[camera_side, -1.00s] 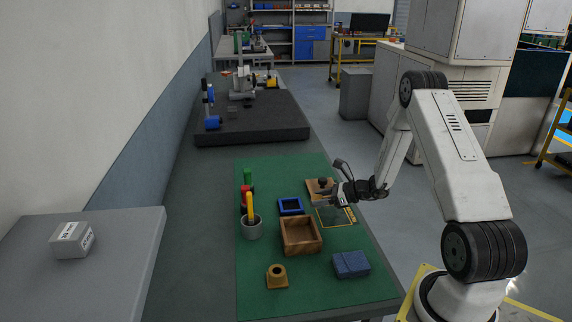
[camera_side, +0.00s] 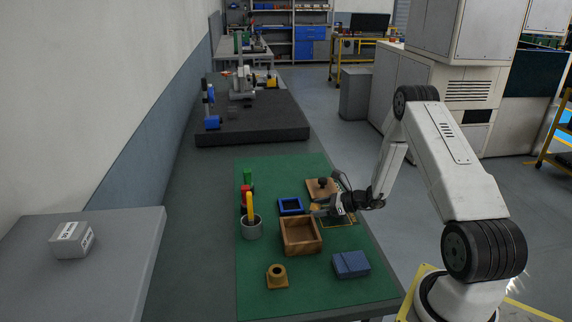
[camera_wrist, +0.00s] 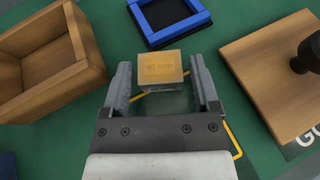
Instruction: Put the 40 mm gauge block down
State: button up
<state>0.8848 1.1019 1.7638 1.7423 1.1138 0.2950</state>
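The gauge block (camera_wrist: 160,68) is a small block with a tan top and grey sides. Its top carries lettering too small to read surely. In the wrist view it lies between and just ahead of the two fingertips of my gripper (camera_wrist: 161,78). A narrow gap shows on each side of it, so my gripper is open around it. Whether its underside touches the mat is hard to tell. A yellow outline (camera_wrist: 236,141) on the green mat runs around this spot. In the side view my gripper (camera_side: 324,210) is low over the mat, and the block is not clear there.
A wooden box (camera_side: 302,248) stands close to the left of my gripper. A blue square frame (camera_side: 290,214) lies just beyond the block. A wooden board with a dark knob (camera_wrist: 262,70) is to the right. A blue case (camera_side: 350,264) lies nearer the front edge.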

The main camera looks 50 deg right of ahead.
jog(key=shift+o, duration=0.5)
jog(key=shift+r, duration=0.1)
jog(key=shift+r, duration=0.1)
jog(key=shift+v, duration=3.75)
